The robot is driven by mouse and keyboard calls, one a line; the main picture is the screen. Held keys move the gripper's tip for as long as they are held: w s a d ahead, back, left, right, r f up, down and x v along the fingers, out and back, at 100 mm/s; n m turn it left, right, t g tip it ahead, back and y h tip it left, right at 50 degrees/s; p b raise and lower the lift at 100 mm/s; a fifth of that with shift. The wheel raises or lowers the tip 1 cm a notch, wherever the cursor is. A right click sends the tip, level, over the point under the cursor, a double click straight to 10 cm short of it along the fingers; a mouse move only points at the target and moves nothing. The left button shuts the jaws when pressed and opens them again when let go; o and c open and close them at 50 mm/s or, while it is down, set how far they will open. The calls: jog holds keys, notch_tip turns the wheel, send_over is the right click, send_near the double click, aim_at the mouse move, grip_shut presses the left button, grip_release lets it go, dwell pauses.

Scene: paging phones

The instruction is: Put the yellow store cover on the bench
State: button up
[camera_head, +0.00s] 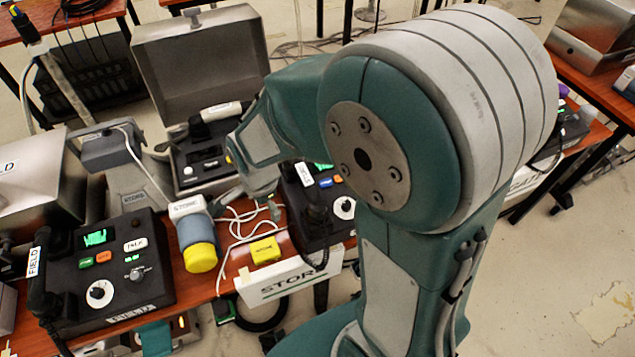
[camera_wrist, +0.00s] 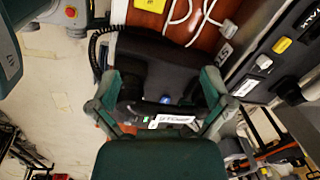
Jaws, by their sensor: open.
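The yellow cover (camera_head: 265,250), a small block with dark lettering, rests on the wooden bench (camera_head: 228,284) near its front edge, just behind the white STORE sign. Part of a yellow block (camera_wrist: 151,4) also shows at the top edge of the wrist view. My gripper (camera_head: 258,200) is above the bench, behind the yellow cover and apart from it. In the wrist view my gripper (camera_wrist: 160,112) has its fingers spread, with a black phone and a white label seen between them. No contact with the phone can be made out. My arm hides much of the head view's right side.
A black phone (camera_head: 343,209) stands right of the cover. A grey cylinder with a yellow end (camera_head: 200,257) lies to its left, beside the FIELD phone (camera_head: 110,270). An open metal case (camera_head: 200,65) stands behind. White cord (camera_head: 237,228) lies loose on the bench.

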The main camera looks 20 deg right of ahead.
jog(key=s+d+r+n+t, duration=0.2)
jog(key=s+d+r+n, duration=0.2)
jog(key=r, duration=0.5)
jog(key=s+d+r+n+t, duration=0.2)
jog(key=s+d+r+n, duration=0.2)
jog(key=s+r+n, duration=0.4)
jog(key=shift+s+r+n, duration=0.15)
jog(key=shift+r+n, duration=0.25)
jog(key=shift+n, duration=0.7)
jog(key=shift+d, duration=0.1)
